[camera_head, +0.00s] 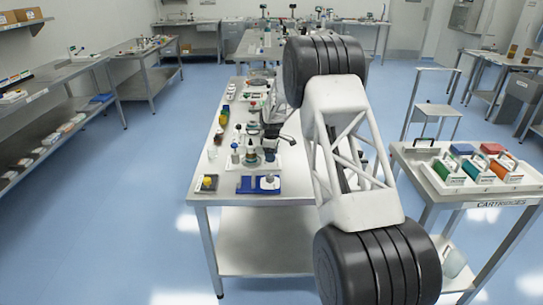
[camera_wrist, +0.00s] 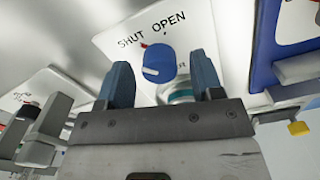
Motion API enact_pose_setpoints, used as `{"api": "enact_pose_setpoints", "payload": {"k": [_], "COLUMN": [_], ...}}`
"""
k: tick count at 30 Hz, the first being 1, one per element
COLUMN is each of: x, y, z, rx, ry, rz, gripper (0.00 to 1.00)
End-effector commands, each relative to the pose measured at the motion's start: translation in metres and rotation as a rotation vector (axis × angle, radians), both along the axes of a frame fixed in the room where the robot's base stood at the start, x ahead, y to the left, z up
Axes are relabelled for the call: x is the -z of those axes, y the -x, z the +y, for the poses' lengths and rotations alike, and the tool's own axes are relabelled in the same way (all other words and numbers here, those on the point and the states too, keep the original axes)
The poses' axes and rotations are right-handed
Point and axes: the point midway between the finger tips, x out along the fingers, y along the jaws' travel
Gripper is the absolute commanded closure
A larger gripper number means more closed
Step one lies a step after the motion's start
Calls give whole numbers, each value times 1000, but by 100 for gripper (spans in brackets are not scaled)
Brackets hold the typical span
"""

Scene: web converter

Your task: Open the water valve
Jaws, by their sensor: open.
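A blue round knob (camera_wrist: 157,63) sits on a white panel (camera_wrist: 195,30) lettered SHUT and OPEN in the wrist view. A small red mark shows at the knob's edge on the SHUT side. My gripper (camera_wrist: 161,72) is open, with one blue-grey finger on each side of the knob and visible gaps between. A clear and teal round part (camera_wrist: 178,93) lies just below the knob, partly hidden by the gripper body. In the head view, my arm covers part of the bench, and I cannot clearly make out the knob.
A second white panel (camera_wrist: 38,95) with a dark knob stands at left in the wrist view, and a blue-edged unit (camera_wrist: 264,50) is close at right. In the head view the steel bench (camera_head: 225,192) holds several small devices; a cartridge cart (camera_head: 440,205) stands right.

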Motion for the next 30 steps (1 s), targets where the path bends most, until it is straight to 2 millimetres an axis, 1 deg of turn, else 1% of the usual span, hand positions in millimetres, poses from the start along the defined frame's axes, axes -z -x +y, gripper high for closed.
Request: {"api": "enact_pose_setpoints", "payload": {"k": [3,11,18,21,30], "x": [3,3,3,3,3], "y": [0,0,0,0,0], "z": [0,0,0,0,0], "rx": [0,0,0,0,26], "ry": [0,0,0,0,0], "rz": [-1,-1,-1,-1,-1], "gripper": [40,40,76,89,89]}}
